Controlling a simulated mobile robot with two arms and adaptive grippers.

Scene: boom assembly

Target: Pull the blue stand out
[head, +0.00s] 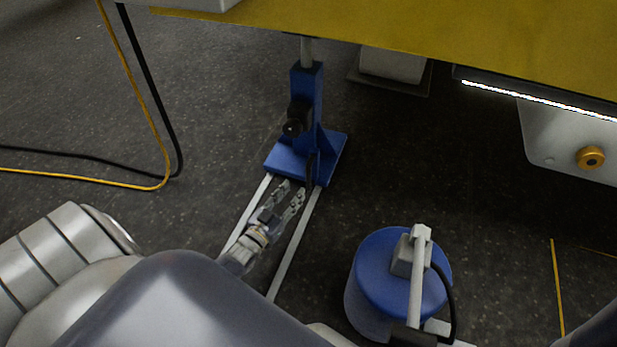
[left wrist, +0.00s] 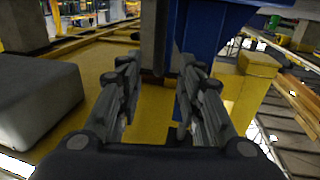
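The blue stand (head: 306,95) is upright on the dark floor, with a flat blue base, a black knob on its column and a grey rod rising under the yellow overhead structure. My left gripper (head: 289,192) is low at the near side of the base, with its fingers pointing toward the stand. In the left wrist view, the two fingers (left wrist: 157,85) are apart. A dark upright bar (left wrist: 158,45) shows between and beyond them, and the stand's blue column (left wrist: 215,25) is just behind to the right. I cannot tell whether a finger touches the bar. My right gripper is not in view.
Two pale rails (head: 295,243) run along the floor from the base toward me. A blue round canister (head: 375,270) with a grey handle stands at the right. Yellow and black cables (head: 158,110) lie at the left. The yellow structure (head: 450,45) hangs overhead.

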